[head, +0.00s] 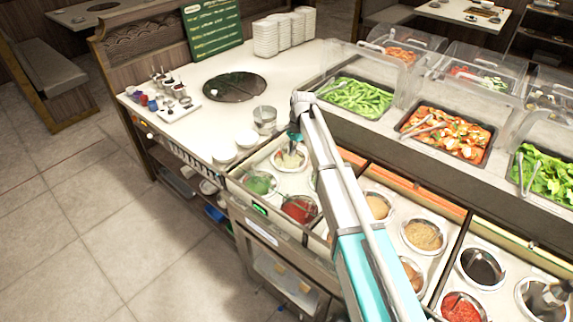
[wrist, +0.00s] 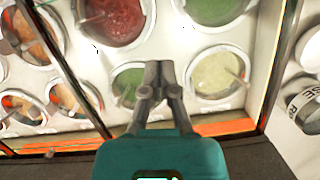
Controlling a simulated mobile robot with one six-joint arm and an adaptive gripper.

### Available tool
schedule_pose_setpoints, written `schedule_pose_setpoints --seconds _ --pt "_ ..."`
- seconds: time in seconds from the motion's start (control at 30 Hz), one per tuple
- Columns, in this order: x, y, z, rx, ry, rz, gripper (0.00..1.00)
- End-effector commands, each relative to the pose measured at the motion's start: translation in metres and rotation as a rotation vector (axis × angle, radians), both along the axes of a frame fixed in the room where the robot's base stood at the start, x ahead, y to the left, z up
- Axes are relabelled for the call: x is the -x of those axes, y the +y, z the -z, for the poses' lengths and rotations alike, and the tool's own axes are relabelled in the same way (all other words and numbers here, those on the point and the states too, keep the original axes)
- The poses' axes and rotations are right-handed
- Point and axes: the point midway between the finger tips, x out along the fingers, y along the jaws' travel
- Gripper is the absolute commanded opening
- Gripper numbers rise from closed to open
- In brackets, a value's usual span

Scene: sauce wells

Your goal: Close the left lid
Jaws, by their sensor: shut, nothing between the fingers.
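The left sauce bay stands open, with green, red and pale sauces in round wells. Its lid cannot be clearly made out. An orange-edged strip (head: 352,158) runs along the back of this bay and may be the lid's edge. In the wrist view a similar orange strip (wrist: 225,127) lies beside my gripper. My gripper (head: 294,138) is shut and empty over the back of the left bay, near the pale sauce well (head: 290,158). In the wrist view its fingertips (wrist: 158,68) meet between a green well (wrist: 128,84) and the pale one. I cannot tell whether it touches anything.
Clear food covers (head: 365,62) stand over vegetable trays behind the bays. A metal pot (head: 264,119) and white bowls (head: 222,152) sit on the counter left of the bay. More open sauce wells (head: 422,235) lie to the right. My arm hides part of the bays.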

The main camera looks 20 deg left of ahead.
Motion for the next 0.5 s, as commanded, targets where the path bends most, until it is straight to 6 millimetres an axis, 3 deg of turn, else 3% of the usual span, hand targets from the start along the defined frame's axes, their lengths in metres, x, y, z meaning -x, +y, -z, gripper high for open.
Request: schedule_pose_setpoints --seconds 0.5 --pt "0.006 0.003 0.033 0.0 0.0 0.001 0.0"
